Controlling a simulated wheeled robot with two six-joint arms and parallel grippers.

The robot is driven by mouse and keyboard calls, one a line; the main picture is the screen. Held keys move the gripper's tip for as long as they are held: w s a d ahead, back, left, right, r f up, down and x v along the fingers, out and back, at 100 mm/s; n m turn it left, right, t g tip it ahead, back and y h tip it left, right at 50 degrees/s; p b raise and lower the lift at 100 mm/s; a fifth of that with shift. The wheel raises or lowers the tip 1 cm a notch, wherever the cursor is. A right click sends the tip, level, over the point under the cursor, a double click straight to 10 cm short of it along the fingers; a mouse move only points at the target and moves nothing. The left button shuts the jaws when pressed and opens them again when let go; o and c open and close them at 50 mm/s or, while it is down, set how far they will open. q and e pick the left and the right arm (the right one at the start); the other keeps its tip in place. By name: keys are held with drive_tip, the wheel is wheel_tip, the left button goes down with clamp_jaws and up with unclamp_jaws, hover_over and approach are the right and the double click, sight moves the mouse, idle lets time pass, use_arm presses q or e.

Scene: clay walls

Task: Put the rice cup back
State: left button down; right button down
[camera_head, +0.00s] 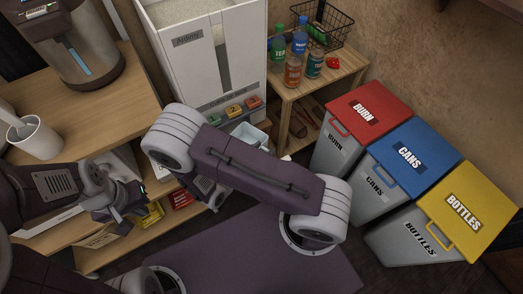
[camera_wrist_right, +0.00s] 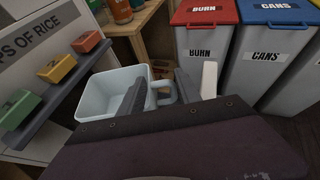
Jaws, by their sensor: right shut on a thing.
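The rice cup is a pale, square, open cup (camera_wrist_right: 100,98) with a side handle, left of centre in the right wrist view. My right gripper (camera_wrist_right: 160,92) is shut on its handle and holds it in front of the rice dispenser's buttons. In the head view, part of the cup (camera_head: 251,133) shows behind my right arm, which hides the right gripper. The rice dispenser (camera_head: 237,45) is a tall white box with a window and coloured buttons (camera_head: 233,110). My left gripper (camera_head: 128,207) is low at the left, away from the cup; its finger gap is unclear.
Bins labelled BURN (camera_head: 362,113), CANS (camera_head: 408,150) and BOTTLES (camera_head: 462,212) stand at the right. A small wooden shelf (camera_head: 345,65) holds bottles and a wire basket (camera_head: 325,22). A left counter (camera_head: 95,100) carries a dark appliance (camera_head: 75,50) and a white mug (camera_head: 38,137).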

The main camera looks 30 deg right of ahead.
drive_tip(key=shift+f, duration=0.35)
drive_tip(key=c, duration=0.8)
unclamp_jaws()
drive_tip(key=shift+c, duration=0.2)
drive_tip(key=shift+r, duration=0.1)
drive_tip(key=r+p+v, duration=0.1)
drive_tip(key=p+v, duration=0.2)
drive_tip(key=v, duration=1)
drive_tip(key=s+d+m+g+y, duration=0.5)
drive_tip(key=m+g, duration=0.3)
drive_tip(key=m, duration=0.3)
drive_tip(key=w+d+r+m+t+y, duration=0.3)
drive_tip(key=m+y, duration=0.4)
drive_tip(key=m, duration=0.6)
wheel_tip(320, 180, up, 2)
drive_tip(key=shift+w+r, duration=0.1)
drive_tip(key=shift+w, duration=0.8)
